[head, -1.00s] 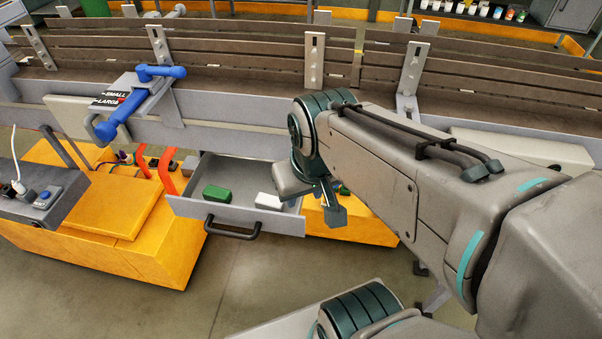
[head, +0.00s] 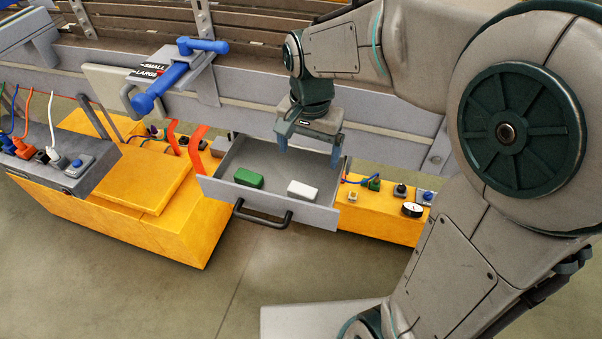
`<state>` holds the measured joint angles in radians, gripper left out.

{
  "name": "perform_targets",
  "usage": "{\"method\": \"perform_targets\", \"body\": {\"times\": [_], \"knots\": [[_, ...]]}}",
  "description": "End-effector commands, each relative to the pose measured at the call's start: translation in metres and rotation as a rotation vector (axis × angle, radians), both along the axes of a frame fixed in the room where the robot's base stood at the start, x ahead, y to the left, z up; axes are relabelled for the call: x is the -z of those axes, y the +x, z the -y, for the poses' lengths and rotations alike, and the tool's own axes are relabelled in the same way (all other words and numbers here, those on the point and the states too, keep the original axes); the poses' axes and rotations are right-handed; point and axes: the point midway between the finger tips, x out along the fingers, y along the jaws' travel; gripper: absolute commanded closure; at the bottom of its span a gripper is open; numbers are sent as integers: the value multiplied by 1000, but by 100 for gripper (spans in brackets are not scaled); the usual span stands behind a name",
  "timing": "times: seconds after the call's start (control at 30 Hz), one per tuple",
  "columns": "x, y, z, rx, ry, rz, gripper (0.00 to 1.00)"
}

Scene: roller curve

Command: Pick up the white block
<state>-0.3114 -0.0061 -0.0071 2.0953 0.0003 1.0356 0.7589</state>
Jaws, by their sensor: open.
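The white block (head: 303,190) lies in the right part of an open grey drawer (head: 318,214), near its front wall. A green block (head: 249,178) lies to its left in the same drawer, apart from it. My gripper (head: 308,153) is above the back right part of the drawer, behind and above the white block. Its blue-grey fingers point down and are spread, with nothing visible between them. The white block shows clear of my gripper.
The drawer's black handle (head: 262,215) sticks out in front. A yellow cabinet (head: 120,185) stands to the left and a yellow panel with gauges (head: 380,208) to the right. A grey conveyor frame runs behind, with a blue lever (head: 172,78) on it.

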Motion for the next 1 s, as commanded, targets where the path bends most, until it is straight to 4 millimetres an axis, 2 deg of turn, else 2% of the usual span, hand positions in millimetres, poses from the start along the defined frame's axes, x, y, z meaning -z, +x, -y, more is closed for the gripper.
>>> {"method": "perform_targets", "body": {"times": [0.17,0.5,0.8,1.0], "knots": [[13,6,-10,31,-6,-19,11],[76,6,-9,33,-7,-21,11],[97,7,-10,32,-6,-19,11],[122,10,-12,32,-6,-20,11]]}}
